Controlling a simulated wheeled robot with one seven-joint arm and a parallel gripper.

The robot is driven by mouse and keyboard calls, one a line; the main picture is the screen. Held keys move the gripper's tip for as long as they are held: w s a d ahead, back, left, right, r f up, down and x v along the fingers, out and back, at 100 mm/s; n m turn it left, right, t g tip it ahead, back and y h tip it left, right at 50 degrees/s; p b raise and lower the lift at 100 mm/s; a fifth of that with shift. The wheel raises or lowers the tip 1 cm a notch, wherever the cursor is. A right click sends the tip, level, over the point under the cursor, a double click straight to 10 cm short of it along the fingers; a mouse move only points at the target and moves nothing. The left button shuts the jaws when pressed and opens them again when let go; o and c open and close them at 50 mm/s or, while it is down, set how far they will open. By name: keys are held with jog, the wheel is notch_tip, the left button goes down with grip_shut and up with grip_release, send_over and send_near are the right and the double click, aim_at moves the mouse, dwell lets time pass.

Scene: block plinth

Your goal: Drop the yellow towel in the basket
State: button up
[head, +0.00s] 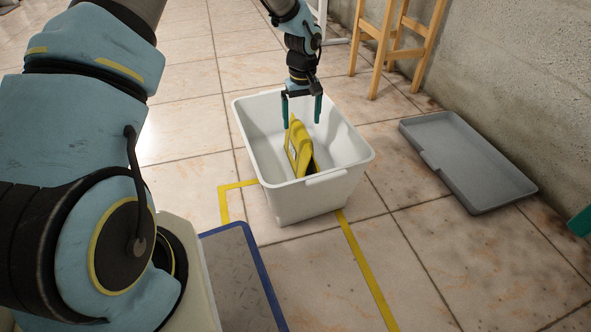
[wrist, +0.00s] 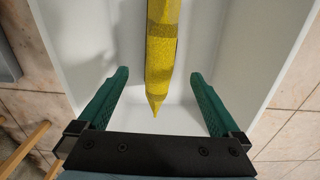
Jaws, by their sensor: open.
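The yellow towel (head: 299,148) is inside the white basket (head: 315,205), folded and standing on edge, leaning in the basket. My gripper (head: 302,112) is over the basket with its green fingers spread apart, just above the towel. In the wrist view the towel (wrist: 162,50) lies between and beyond the open fingers of my gripper (wrist: 158,88), touching neither. The white basket wall (wrist: 80,45) shows around it. The towel's lower edge is partly hidden by the basket's front wall in the head view.
A grey tray (head: 466,160) lies on the tiled floor to the right of the basket, by the concrete wall (head: 520,70). A wooden stool (head: 385,45) stands behind. Yellow tape (head: 365,270) marks the floor. Floor between basket and tray is clear.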

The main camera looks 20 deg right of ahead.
notch_tip(320, 180, up, 10)
jog(key=p, duration=0.4)
